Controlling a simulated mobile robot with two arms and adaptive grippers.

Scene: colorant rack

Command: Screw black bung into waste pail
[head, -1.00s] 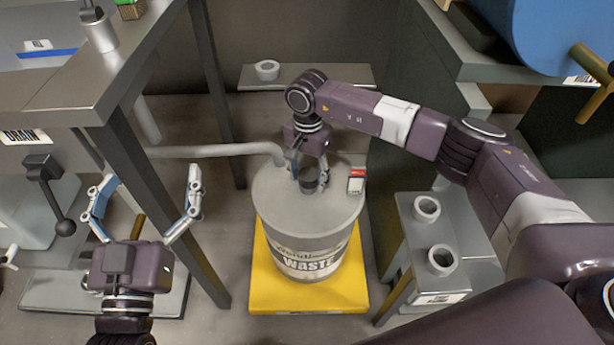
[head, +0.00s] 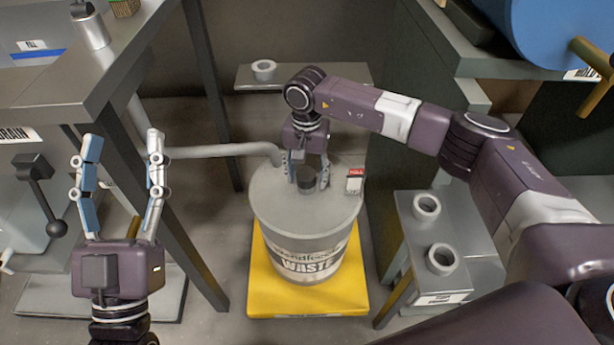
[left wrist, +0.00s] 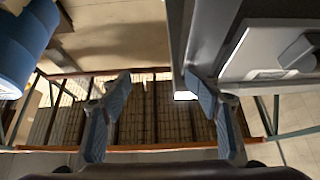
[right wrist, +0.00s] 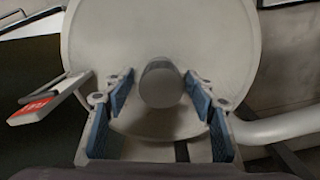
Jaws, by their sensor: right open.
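The waste pail (head: 305,225) is a grey drum with a WASTE label, standing on a yellow base. The black bung (head: 307,183) sits upright on the pail's lid; its round top also shows in the right wrist view (right wrist: 160,84). How deep it is seated cannot be told. My right gripper (head: 308,183) points down over the lid. Its fingers are open, one on each side of the bung, with gaps visible in the right wrist view (right wrist: 158,88). My left gripper (head: 122,137) is open and empty, away from the pail at the left; its fingers also show in the left wrist view (left wrist: 160,82).
A grey pipe (head: 220,151) reaches the pail from the left. A red-and-white tag (head: 355,181) is at the lid's right edge. Grey rings (head: 426,207) sit on the right stand, and another ring (head: 264,69) is on the back shelf. A bench leg (head: 165,210) stands beside my left gripper.

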